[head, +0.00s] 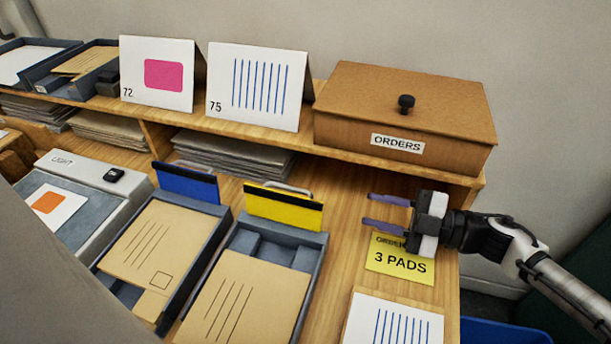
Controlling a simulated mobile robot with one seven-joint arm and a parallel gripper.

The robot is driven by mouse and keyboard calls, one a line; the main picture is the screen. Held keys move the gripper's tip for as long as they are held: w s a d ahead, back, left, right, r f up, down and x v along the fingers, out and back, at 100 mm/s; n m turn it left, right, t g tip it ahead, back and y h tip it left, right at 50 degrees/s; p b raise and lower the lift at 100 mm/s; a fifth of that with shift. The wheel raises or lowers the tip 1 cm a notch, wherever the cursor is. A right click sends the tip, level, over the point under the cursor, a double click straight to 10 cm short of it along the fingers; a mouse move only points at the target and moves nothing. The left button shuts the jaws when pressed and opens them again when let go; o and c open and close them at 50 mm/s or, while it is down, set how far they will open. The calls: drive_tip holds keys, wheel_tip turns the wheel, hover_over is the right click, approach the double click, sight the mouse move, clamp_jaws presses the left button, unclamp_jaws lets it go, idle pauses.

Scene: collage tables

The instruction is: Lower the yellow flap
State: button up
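The yellow flap (284,207) stands raised at the back end of a grey tray (308,262). It has a black strip along its top edge, and a curved metal bar shows just behind it. The tray holds a brown envelope (245,299) with drawn lines. My gripper (370,209) is to the right of the yellow flap, apart from it. Its two purple-grey fingers point left toward the flap with a gap between them, and nothing shows between them.
A blue flap (186,183) stands raised on the neighbouring tray to the left. A yellow "3 PADS" note (401,262) lies below my gripper, near a striped card (392,325). A shelf with an "ORDERS" box (400,115) and standing cards (257,88) runs behind.

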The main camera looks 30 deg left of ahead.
sight(308, 192)
drive_tip(key=p+x, duration=0.2)
drive_tip(key=x, duration=1.1)
drive_tip(key=shift+a+p, duration=0.4)
drive_tip(key=shift+c, duration=0.2)
drive_tip(key=shift+r, duration=0.1)
clamp_jaws()
drive_tip(key=shift+w, duration=0.1)
